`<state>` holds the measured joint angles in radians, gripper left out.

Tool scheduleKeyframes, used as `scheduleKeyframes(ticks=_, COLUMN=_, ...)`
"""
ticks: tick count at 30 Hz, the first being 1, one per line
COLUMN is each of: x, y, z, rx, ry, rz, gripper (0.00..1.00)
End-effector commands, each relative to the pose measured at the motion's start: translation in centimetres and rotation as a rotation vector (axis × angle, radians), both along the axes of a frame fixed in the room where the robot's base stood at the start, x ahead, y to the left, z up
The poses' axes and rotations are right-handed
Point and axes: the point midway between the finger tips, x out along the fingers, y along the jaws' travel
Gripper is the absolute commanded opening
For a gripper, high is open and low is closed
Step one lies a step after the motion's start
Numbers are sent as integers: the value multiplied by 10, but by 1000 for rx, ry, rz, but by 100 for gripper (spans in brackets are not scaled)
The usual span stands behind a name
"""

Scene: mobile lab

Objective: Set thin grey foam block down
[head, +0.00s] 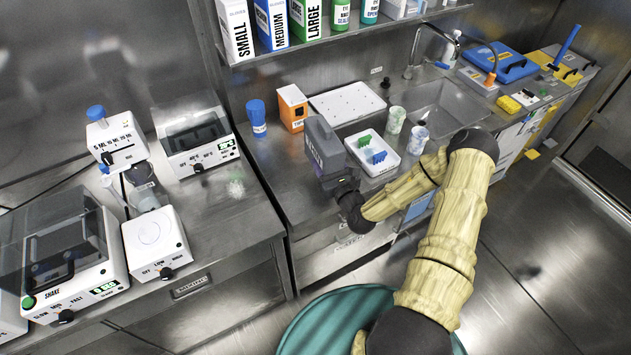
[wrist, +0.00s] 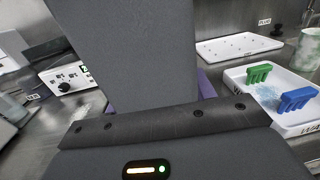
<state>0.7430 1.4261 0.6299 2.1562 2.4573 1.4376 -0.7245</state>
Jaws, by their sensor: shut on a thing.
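The thin grey foam block (head: 322,148) stands upright in my gripper (head: 338,180) in the head view, at the front of the steel counter left of the white tray. It fills much of the upper middle of the wrist view (wrist: 140,50). My gripper (wrist: 150,95) is shut on the block. Purple parts show at both sides of the block, but the fingertips are mostly hidden behind it. I cannot tell whether the block's lower edge touches the counter.
A white tray (head: 350,160) with a green and a blue piece stands close right of the block. Behind are an orange box (head: 292,107), a blue-capped bottle (head: 257,116) and a perforated white board (head: 347,103). The left counter (head: 222,208) has some bare room.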

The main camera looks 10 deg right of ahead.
Motion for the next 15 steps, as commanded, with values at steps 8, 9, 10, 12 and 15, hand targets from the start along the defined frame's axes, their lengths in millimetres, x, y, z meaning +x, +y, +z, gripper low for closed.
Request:
scheduleKeyframes(ticks=8, x=42, y=9, z=19, rx=-2, ry=12, rz=79, gripper=31)
scheduleKeyframes(ticks=9, x=45, y=10, z=22, rx=-2, ry=14, rz=85, gripper=31)
scheduleKeyframes(ticks=10, x=47, y=11, z=24, rx=0, ry=16, rz=89, gripper=31)
scheduleKeyframes(ticks=12, x=49, y=12, z=28, rx=2, ry=20, rz=93, gripper=31)
scheduleKeyframes(ticks=15, x=50, y=12, z=30, rx=4, ry=22, rz=94, gripper=31)
